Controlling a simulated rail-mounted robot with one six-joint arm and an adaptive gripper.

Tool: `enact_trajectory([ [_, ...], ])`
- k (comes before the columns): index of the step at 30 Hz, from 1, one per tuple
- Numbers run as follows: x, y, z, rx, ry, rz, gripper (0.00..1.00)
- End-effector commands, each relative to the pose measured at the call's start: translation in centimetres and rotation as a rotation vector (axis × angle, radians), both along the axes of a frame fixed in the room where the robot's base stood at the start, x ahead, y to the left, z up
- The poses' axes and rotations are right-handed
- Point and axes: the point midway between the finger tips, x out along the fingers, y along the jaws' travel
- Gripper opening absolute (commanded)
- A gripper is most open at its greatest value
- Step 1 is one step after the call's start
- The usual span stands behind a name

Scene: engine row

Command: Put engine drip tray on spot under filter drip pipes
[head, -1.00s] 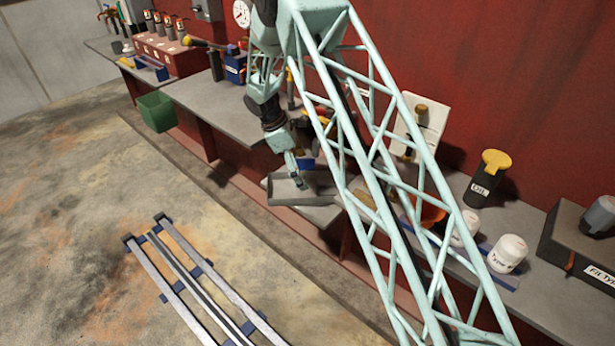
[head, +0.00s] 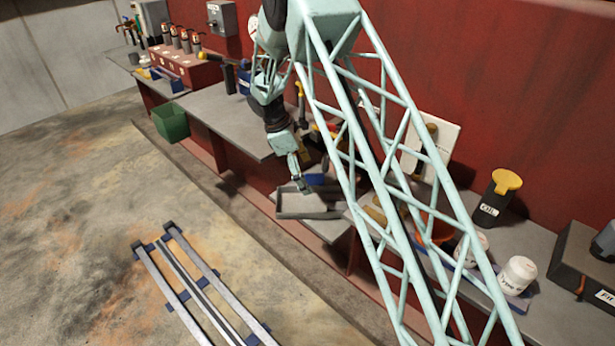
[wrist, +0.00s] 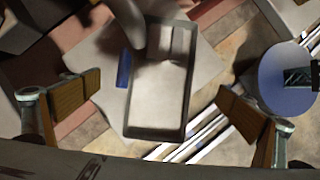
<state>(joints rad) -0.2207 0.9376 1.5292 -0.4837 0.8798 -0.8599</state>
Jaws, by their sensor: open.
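The engine drip tray (head: 292,214) is a shallow grey rectangular tray. In the head view it sits at a low, light grey ledge (head: 334,228) in the gap between the benches. The wrist view shows the tray (wrist: 158,98) from above, empty inside, with the ledge (wrist: 205,65) around it. My gripper (head: 306,191) is just over the tray. In the wrist view its two tan-padded fingers are wide apart, one on each side of the tray and clear of its walls. A grey rounded shape (wrist: 129,24) overlaps the tray's top left. I cannot make out the drip pipes clearly.
A blue block (wrist: 123,68) lies beside the tray. Benches (head: 232,118) with tools stand to the left. An orange funnel (head: 436,228), white cans (head: 518,274) and an oil can (head: 496,200) stand to the right. Metal rails (head: 205,285) lie on open floor.

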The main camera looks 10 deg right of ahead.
Motion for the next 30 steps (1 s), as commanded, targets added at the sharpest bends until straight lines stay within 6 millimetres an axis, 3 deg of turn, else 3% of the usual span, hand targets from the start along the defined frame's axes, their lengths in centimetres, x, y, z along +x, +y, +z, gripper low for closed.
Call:
enact_trajectory([
  [4, 0.0, 0.0, 0.0, 0.0, 0.0, 0.0, 0.99],
  [30, 0.01, -0.01, 0.0, 0.0, 0.0, 0.0, 0.23],
])
